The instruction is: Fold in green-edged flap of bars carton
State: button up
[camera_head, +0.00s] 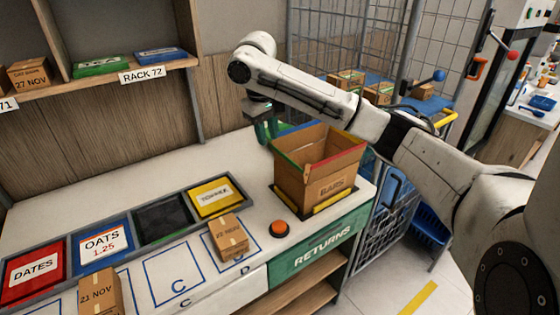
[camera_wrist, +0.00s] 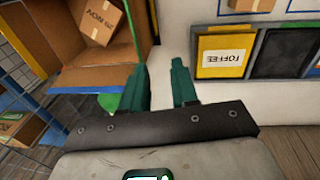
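The bars carton (camera_head: 330,185) stands open on the counter above the RETURNS panel, with colored edges on its upright flaps. My gripper (camera_head: 266,128) is just outside the carton, behind and left of that flap. Its green fingers (camera_wrist: 161,80) are apart with nothing between them; whether one touches the flap is unclear.
An orange button (camera_head: 279,228) and a small box (camera_head: 228,238) are left of the carton. A row of bins, including the toffee bin (camera_head: 215,197), lies farther left. A wire cage (camera_head: 335,40) stands behind. The counter left of the gripper is clear.

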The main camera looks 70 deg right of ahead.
aim_at(284, 156)
jog(key=shift+m+g, duration=0.3)
jog(key=s+d+f, duration=0.1)
jog(key=f, duration=0.2)
jog(key=s+d+f+p, duration=0.1)
jog(key=f, duration=0.2)
jog(key=s+d+f, duration=0.1)
jog(key=f, duration=0.3)
jog(key=shift+s+d, duration=0.15)
jog(key=shift+d, duration=0.2)
jog(key=shift+c, duration=0.4)
grip_shut()
